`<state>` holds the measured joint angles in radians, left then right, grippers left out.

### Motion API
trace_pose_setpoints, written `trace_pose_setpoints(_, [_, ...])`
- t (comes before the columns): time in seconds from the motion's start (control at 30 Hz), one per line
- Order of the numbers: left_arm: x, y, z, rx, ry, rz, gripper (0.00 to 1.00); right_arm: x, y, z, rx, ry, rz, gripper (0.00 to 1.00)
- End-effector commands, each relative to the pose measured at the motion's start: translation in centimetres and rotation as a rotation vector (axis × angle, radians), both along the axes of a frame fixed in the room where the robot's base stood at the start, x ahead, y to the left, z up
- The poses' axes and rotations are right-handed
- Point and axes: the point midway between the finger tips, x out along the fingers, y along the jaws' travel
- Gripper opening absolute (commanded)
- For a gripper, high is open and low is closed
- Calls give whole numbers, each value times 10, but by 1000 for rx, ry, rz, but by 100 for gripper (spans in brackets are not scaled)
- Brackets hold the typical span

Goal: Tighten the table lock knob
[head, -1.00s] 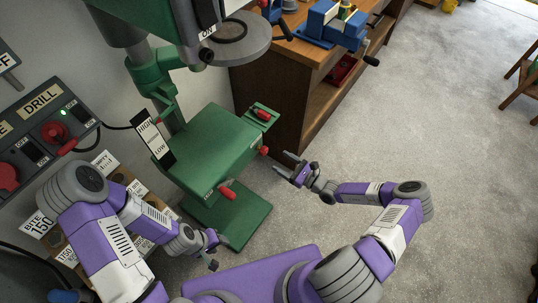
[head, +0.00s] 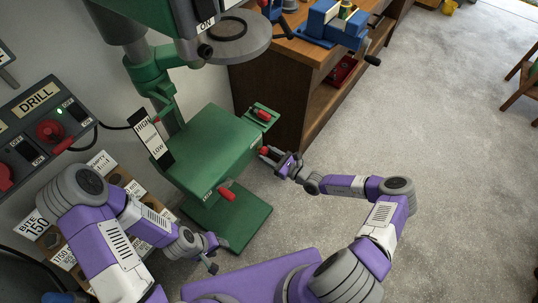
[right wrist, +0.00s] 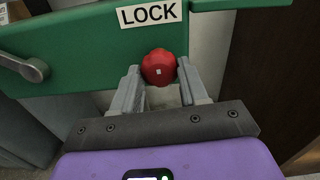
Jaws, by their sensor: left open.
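The red table lock knob (right wrist: 159,67) is on the front of the green drill table, just below the white LOCK label (right wrist: 148,14) in the right wrist view. My right gripper (right wrist: 158,78) has one finger on each side of the knob, close to its sides; whether both fingers press on it I cannot tell. In the head view, the right gripper (head: 272,159) is at the table's right corner, partly covering the knob (head: 264,150). My left gripper (head: 217,253) is open and empty, low and left of the drill base.
The green drill table (head: 208,145) has another red handle (head: 226,194) at its front and a red-handled piece (head: 262,115) on a side plate. A grey crank (right wrist: 30,67) is left of the knob. A wooden workbench (head: 270,95) stands behind.

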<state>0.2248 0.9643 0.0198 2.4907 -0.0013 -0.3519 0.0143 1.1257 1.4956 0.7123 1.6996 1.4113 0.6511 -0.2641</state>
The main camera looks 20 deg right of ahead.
Motion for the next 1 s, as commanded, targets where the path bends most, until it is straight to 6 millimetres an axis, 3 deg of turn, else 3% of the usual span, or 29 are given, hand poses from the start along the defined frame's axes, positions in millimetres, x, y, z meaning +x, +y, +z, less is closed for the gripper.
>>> trace_pose_setpoints(0.03, [0, 0, 0, 0, 0, 0, 48, 0, 0, 0, 0, 0, 0, 34])
trace_pose_setpoints(0.17, [0, 0, 0, 0, 0, 0, 48, 0, 0, 0, 0, 0, 1, 14])
trace_pose_setpoints(0.2, [0, 0, 0, 0, 0, 0, 48, 0, 0, 0, 0, 0, 1, 13])
trace_pose_setpoints(0.57, [0, 0, 6, 0, 0, 0, 48, -1, 1, 1, 61, 48, 1, 13])
trace_pose_setpoints(1.0, [0, 0, 21, 0, 0, 0, 48, -1, 1, 1, 346, 273, 1, 13])
